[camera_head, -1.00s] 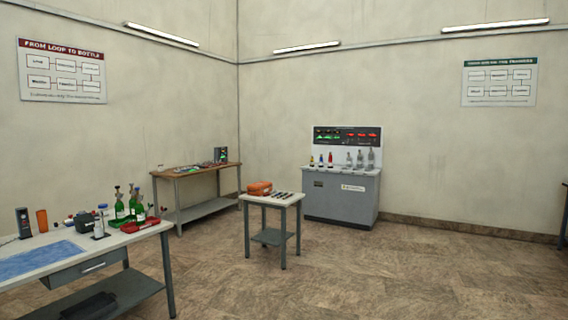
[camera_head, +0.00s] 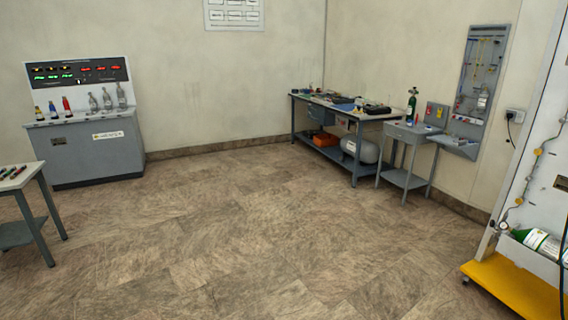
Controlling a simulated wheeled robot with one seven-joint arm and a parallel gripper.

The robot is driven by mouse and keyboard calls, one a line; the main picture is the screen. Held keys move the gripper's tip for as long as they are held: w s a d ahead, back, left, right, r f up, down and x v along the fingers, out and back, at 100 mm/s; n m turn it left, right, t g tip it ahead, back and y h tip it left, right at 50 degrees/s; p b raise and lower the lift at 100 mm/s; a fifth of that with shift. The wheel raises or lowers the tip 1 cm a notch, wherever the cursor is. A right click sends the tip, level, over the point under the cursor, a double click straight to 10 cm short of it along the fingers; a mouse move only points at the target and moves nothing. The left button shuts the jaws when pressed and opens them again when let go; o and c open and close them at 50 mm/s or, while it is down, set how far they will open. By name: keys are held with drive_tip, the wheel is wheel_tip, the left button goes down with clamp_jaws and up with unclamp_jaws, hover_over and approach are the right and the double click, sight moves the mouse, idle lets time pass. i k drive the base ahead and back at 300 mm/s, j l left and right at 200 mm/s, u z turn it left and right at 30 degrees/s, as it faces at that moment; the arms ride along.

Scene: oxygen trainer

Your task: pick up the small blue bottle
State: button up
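My gripper is not in view.
A small table (camera_head: 20,178) is at the left edge. A workbench (camera_head: 345,112) and side table (camera_head: 410,130) stand at back right. A yellow-based cart (camera_head: 515,285) is at right. The middle floor is clear.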

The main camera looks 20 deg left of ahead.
sight(54, 114)
drive_tip(key=i+j+u, duration=0.25)
drive_tip(key=j+u, duration=0.2)
drive_tip(key=i+j+u, duration=0.65)
drive_tip(key=u, duration=0.2)
drive_tip(key=i+j+u, duration=0.15)
drive_tip(key=i+u, duration=0.45)
drive_tip(key=i, duration=5.2)
drive_tip(key=i+u, duration=0.15)
drive_tip(key=i, duration=0.75)
drive_tip(key=i+l+u, duration=0.1)
drive_tip(key=i, duration=0.8)
drive_tip(key=i+l+u, duration=0.15)
drive_tip(key=i, duration=0.2)
drive_tip(key=i+l+u, duration=0.1)
drive_tip(key=i+l, duration=0.3)
drive_tip(key=i, duration=0.2)
drive_tip(key=i+l, duration=0.25)
drive_tip(key=i, duration=0.25)
drive_tip(key=i+j+u, duration=0.15)
drive_tip(key=i+j, duration=0.75)
drive_tip(key=i+l, duration=0.05)
drive_tip(key=i, duration=0.1)
